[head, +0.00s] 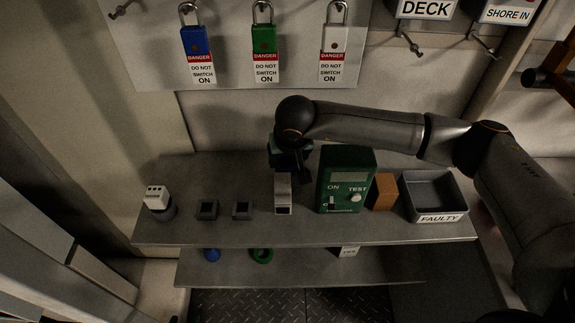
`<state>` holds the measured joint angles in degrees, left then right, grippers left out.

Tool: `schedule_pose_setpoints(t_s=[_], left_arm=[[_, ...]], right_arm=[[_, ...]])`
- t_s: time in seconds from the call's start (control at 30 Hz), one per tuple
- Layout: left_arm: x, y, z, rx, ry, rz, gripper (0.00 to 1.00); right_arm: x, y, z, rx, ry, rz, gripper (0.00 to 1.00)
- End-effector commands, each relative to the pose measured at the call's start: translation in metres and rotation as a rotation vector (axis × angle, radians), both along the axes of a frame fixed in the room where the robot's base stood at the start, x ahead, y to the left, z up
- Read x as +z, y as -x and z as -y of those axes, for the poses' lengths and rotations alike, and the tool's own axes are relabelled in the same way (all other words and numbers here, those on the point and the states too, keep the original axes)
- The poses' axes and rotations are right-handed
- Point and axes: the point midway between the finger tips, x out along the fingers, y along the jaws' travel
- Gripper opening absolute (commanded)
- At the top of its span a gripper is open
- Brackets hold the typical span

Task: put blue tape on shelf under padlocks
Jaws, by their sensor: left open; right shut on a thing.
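The blue tape (212,255) is a small blue round thing on the lower shelf (310,268), partly hidden by the front edge of the upper shelf (300,232). Three padlocks with danger tags hang on the back panel: blue (194,40), green (264,39) and white (334,39). My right gripper (292,176) reaches in from the right over the middle of the upper shelf. It is shut on a pale block (283,194) with a dark face, whose top the gripper partly hides. My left gripper is not in view.
A green tape ring (262,256) and a white labelled piece (348,251) are on the lower shelf. The upper shelf holds a white switch piece (157,198), two dark sockets (208,209), a green tester (346,180), a brown block (382,191) and a FAULTY tray (440,218).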

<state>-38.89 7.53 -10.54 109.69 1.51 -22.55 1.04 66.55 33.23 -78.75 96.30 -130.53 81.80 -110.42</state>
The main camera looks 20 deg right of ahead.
Motion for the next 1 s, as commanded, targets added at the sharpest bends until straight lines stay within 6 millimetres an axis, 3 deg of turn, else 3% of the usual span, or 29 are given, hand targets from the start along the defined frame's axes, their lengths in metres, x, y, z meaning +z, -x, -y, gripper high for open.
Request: schedule_pose_setpoints(t_s=[0.2,0.67,0.7,0.8,1.0], left_arm=[[0.002,0.000,0.000,0.000,0.000,0.000,0.50],[0.001,0.000,0.000,0.000,0.000,-0.001,0.50],[0.002,0.000,0.000,0.000,0.000,-0.001,0.50],[0.003,0.000,0.000,0.000,0.000,-0.001,0.50],[0.003,0.000,0.000,0.000,0.000,-0.001,0.50]], right_arm=[[-0.027,0.001,0.000,-0.002,0.001,-0.004,0.19],[-0.039,-0.004,0.001,-0.002,-0.001,0.000,0.19],[-0.037,-0.004,0.001,-0.002,0.000,-0.001,0.76],[-0.037,-0.004,0.002,-0.002,0.000,-0.001,0.85],[-0.037,-0.004,0.002,-0.002,0.000,-0.001,0.85]])
